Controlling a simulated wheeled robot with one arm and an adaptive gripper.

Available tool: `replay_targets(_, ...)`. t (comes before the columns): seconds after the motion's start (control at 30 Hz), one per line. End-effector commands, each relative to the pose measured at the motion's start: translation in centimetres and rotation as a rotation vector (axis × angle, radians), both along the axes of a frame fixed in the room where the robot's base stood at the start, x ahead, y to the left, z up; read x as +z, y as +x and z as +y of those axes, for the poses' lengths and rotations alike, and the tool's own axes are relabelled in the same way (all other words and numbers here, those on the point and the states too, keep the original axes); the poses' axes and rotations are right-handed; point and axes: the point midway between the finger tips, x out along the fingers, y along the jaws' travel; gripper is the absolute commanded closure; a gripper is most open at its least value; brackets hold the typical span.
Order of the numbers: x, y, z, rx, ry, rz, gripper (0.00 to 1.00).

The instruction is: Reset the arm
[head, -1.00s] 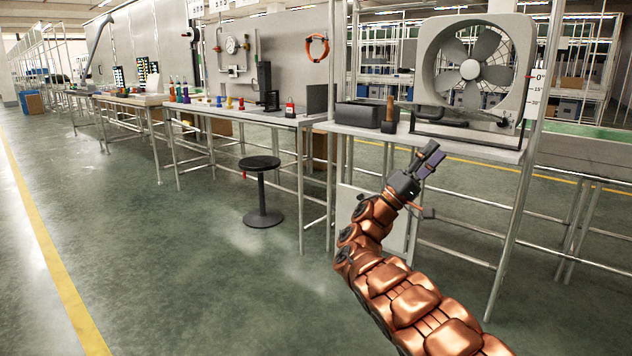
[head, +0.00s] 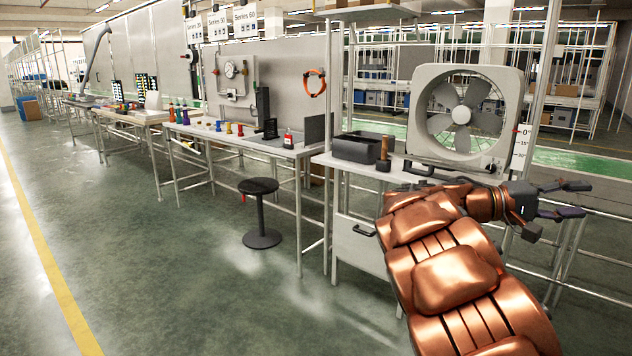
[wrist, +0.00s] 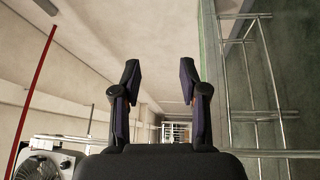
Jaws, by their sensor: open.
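My gripper (head: 572,199) is at the right of the head view, at the end of my copper-coloured arm. It points to the right, past the table with the fan. In the wrist view my gripper (wrist: 160,80) has its two dark fingers apart, with nothing between them. My arm hides part of the table's front and the fan's base in the head view.
A large grey fan (head: 424,115) stands on the table left of my gripper, and it also shows in the wrist view (wrist: 45,162). A dark bin (head: 357,148) sits beside it. A black stool (head: 261,212) stands on the floor. The left floor is clear.

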Motion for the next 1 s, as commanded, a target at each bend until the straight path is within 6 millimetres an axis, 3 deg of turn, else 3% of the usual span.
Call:
replay_targets(0.03,1.5,-2.0,-0.4,-0.021,0.056,0.001,0.57)
replay_targets(0.13,1.4,-5.4,-0.7,-0.052,0.182,0.006,0.57)
replay_targets(0.33,0.1,-12.0,0.1,-0.1,0.449,0.011,0.57)
replay_targets(0.47,-1.0,-15.6,1.9,-0.107,0.628,0.008,0.57)
replay_targets(0.77,-3.2,-22.8,9.5,-0.079,1.048,0.0,0.57)
replay_targets(1.0,-3.5,-27.5,18.0,-0.014,1.376,0.001,0.57)
